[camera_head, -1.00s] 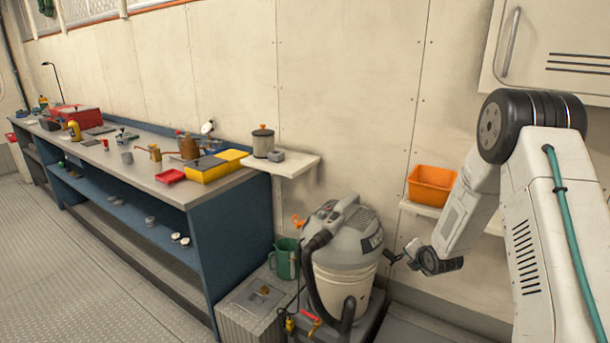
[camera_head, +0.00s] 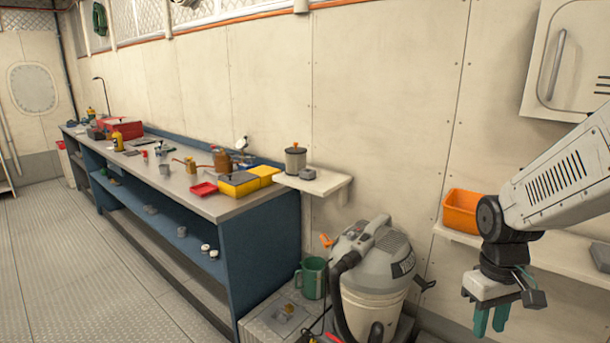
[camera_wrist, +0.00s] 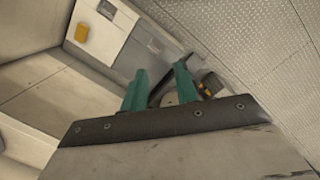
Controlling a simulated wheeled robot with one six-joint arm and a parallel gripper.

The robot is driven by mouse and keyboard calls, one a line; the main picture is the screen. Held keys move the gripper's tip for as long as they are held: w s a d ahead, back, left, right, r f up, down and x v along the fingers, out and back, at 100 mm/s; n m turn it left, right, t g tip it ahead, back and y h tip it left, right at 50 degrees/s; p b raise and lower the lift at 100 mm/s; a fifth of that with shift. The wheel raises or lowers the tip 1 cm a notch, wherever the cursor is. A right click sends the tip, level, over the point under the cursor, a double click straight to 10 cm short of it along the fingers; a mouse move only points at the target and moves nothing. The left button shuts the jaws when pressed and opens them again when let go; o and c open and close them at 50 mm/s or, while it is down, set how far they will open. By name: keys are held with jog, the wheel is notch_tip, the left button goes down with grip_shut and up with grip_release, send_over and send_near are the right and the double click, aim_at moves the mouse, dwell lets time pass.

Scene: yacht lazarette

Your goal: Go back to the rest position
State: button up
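My gripper (camera_head: 490,320) hangs at the right of the head view with its green fingers pointing down. It is in front of the wall shelf and to the right of the vacuum cleaner. The wrist view shows the two green fingers (camera_wrist: 160,84) apart with nothing held between them. A dark curved shape and a pale round shape show beyond the fingers, too small to name surely. My arm comes in from the right edge and bends down at the wrist.
A grey vacuum cleaner (camera_head: 372,275) stands left of my gripper. An orange bin (camera_head: 462,211) sits on a wall shelf (camera_head: 560,258) behind my wrist. A green mug (camera_head: 313,278) is beside the vacuum. A long blue workbench (camera_head: 262,240) holds several items. Open floor (camera_head: 70,270) lies at left.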

jog(key=s+a+r+m+t, duration=0.1)
jog(key=s+a+r, duration=0.2)
jog(key=s+r, duration=0.3)
jog(key=s+a+r+m+t, duration=0.1)
jog(key=s+a+r, duration=0.3)
jog(key=s, duration=0.5)
notch_tip(320, 180, up, 3)
jog(key=shift+s+a+f+t+y, duration=0.2)
jog(key=shift+t+y, duration=0.1)
